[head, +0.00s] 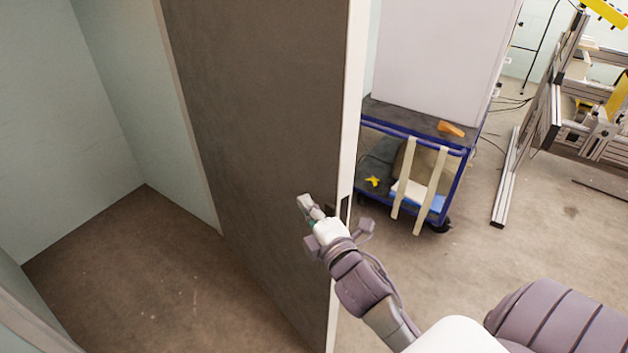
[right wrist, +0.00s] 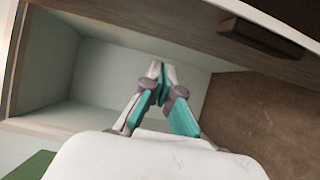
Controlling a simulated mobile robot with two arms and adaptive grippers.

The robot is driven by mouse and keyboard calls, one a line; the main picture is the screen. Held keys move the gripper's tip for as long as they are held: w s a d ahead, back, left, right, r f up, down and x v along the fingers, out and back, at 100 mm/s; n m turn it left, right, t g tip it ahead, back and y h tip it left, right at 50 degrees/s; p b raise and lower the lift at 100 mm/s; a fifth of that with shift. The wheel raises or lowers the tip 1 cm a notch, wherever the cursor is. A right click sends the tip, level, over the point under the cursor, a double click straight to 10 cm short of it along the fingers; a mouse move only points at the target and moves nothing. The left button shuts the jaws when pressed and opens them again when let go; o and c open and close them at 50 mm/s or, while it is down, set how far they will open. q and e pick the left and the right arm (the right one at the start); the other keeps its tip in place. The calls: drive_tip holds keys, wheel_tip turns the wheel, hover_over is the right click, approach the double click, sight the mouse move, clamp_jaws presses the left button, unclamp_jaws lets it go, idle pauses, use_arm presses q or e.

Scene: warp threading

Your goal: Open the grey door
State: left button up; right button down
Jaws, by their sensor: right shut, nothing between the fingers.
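The grey door (head: 260,120) stands open in the head view, its pale edge (head: 352,110) facing me and a doorway to its left. A dark handle or latch piece (head: 330,209) sits near that edge. My right gripper (head: 304,202) is at the door's grey face beside this piece, shut and empty. Whether it touches the door is unclear. In the right wrist view my right gripper (right wrist: 160,70) has its fingertips together, with the door (right wrist: 170,35) across the top and the dark handle piece (right wrist: 260,41) to the right. My left gripper is not in view.
Left of the door is a small space with pale walls (head: 60,130) and bare brown floor (head: 150,270). Right of the door stands a blue-framed cart (head: 458,185) carrying a large white box (head: 435,50). A metal frame machine (head: 560,110) stands at far right.

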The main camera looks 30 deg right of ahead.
sight(314, 185)
drive_tip(key=w+d+p, duration=0.2)
drive_tip(key=w+d, duration=0.2)
drive_tip(key=shift+w+d, duration=0.25)
drive_tip(key=shift+d, duration=0.05)
drive_tip(key=shift+w, duration=0.1)
drive_tip(key=shift+d, duration=0.1)
